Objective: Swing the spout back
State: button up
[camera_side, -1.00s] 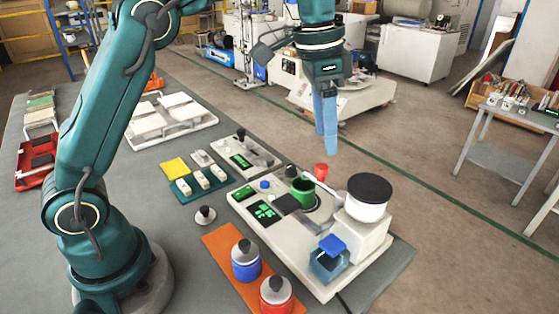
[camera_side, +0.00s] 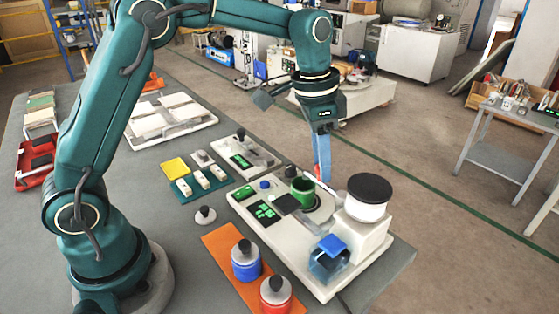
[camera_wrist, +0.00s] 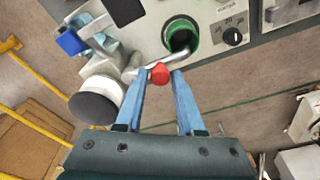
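The spout (camera_wrist: 150,64) is a bent silver tube running from the white dispenser with a black lid (camera_wrist: 95,103) to above the green cup (camera_wrist: 181,40). A red knob (camera_wrist: 160,72) sits on the spout. In the wrist view my gripper (camera_wrist: 161,76) is open, its blue fingertips on either side of the knob with small gaps visible. In the side view my gripper (camera_side: 322,178) points down at the spout (camera_side: 325,190), beside the green cup (camera_side: 302,191) and the dispenser (camera_side: 367,205). The fingers mostly hide the knob there.
Blue (camera_side: 245,262) and red (camera_side: 276,294) jars stand on an orange mat (camera_side: 222,242). Space behind the machine is clear.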

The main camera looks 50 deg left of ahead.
grip_shut()
jog(key=shift+w+d, duration=0.1)
jog(key=shift+w, duration=0.65)
jog(key=shift+w+d, duration=0.25)
jog(key=shift+w, duration=0.5)
